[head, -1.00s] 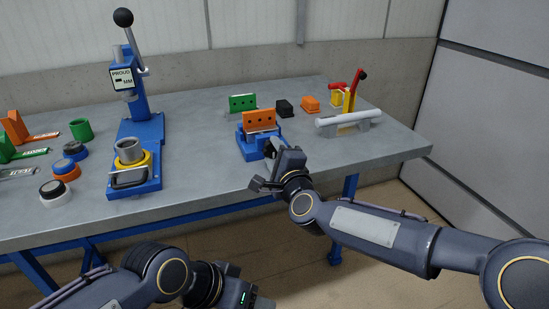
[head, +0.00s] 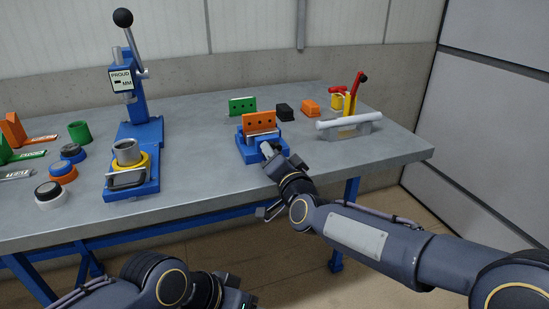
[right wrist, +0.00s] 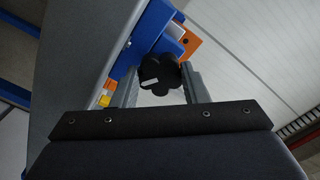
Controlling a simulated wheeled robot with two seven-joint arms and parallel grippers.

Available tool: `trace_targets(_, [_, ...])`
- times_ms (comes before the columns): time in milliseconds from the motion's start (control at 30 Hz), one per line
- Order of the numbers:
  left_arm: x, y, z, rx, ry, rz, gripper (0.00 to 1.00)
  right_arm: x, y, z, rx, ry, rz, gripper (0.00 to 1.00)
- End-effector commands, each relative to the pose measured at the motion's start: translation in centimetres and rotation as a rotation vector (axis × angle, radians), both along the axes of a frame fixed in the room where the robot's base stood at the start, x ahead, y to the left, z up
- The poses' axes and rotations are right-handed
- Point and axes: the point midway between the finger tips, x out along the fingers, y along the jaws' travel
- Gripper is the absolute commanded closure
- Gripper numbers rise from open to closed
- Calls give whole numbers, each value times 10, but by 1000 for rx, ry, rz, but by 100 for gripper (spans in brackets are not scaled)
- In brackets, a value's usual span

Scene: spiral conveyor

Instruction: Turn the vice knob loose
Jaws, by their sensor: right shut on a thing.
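The blue vice (head: 262,146) stands near the front edge of the grey bench, with an orange plate (head: 259,122) with dark holes upright in it. It also shows in the right wrist view (right wrist: 158,32). The black lobed vice knob (right wrist: 159,75), with a white mark on it, sits between the fingers of my right gripper (right wrist: 158,88). The right gripper is shut on the knob. In the head view my right gripper (head: 272,158) reaches the vice's front and hides the knob. My left arm is at the bottom of the head view; its fingers are out of frame.
A blue press (head: 139,133) with a black ball lever stands to the left. A green plate (head: 242,105), a black block (head: 284,109) and an orange block (head: 311,106) are behind the vice. A white bar on a grey stand (head: 344,134) is to the right.

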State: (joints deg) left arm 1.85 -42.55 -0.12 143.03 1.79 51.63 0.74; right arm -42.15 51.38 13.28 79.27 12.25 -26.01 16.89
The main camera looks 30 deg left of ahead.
Motion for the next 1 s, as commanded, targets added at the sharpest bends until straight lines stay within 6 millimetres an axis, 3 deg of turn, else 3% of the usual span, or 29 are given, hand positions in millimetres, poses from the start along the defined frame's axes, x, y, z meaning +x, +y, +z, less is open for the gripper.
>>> trace_targets(1000, [0, 0, -20, 0, 0, 0, 43, 1, -1, -3, -628, -734, 1, 82])
